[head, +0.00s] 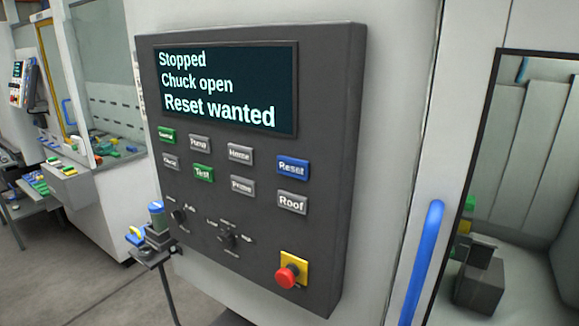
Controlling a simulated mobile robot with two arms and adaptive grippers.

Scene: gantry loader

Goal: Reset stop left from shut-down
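A dark grey control panel (240,265) stands on the machine's white front, seen at an angle. Its screen (220,88) reads "Stopped", "Chuck open", "Reset wanted". A red stop button (287,277) on a yellow plate (297,262) sits at the panel's lower right; whether it is pressed in I cannot tell. A blue "Reset" button (292,168) sits at the right of the upper button row, above the grey "Roof" button (292,202). Neither of my grippers shows in the head view.
Other buttons and two rotary knobs, one left (180,215) and one right (228,239), share the panel. A blue door handle (424,262) and a window are at right. A small stand (152,252) with blue parts is at lower left. Another machine stands farther left.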

